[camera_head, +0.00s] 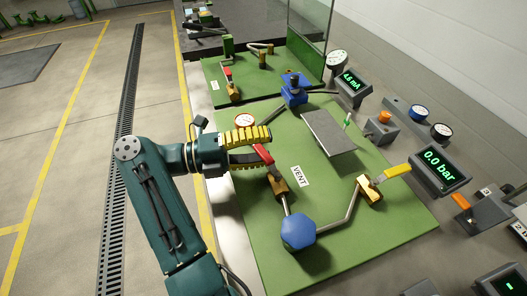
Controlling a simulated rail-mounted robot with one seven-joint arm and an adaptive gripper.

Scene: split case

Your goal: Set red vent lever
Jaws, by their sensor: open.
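The red vent lever (264,155) sits on a brass valve (278,186) beside the white VENT label (299,176) on the green board. It slants from the valve up and left towards my gripper. My gripper (262,147) has yellow-and-black fingers and comes in from the left, above the board. Its fingers are apart, with the red lever at their tips. The lever's upper end overlaps the fingers in view, and I cannot tell whether they touch it.
A yellow-handled valve (370,190) and a blue hexagonal part (298,231) join the vent valve by pipes. A grey plate (328,131) and a blue device (294,90) stand behind. A display (440,166) reads 0.0 bar. Another red lever (228,76) is on the far board.

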